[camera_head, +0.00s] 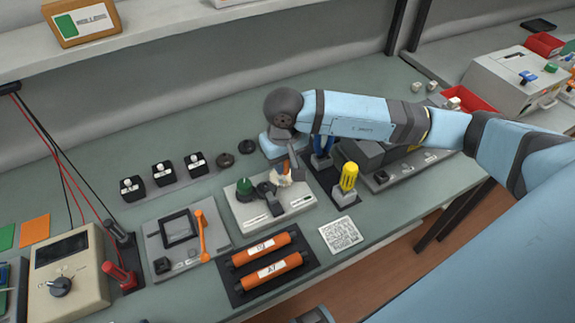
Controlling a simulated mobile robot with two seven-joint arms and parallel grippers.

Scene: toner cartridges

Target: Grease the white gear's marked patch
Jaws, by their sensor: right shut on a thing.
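The white gear (283,181) is small and sits on a light grey fixture plate (245,213) in the middle of the bench. My right gripper (290,167) reaches in from the right, bent down over the gear. It is shut on a slim tool with an orange-brown part (286,166), whose lower end is at or just above the gear. I cannot tell whether it touches. The gripper and tool partly cover the gear, and its marked patch cannot be made out. My left gripper is not in view.
A green knob (244,187) and dark parts share the plate. A yellow-handled tool (348,177) stands upright to the right. Two orange cartridges (266,262) lie in front on a dark mat. A white code card (341,235) lies flat beside them.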

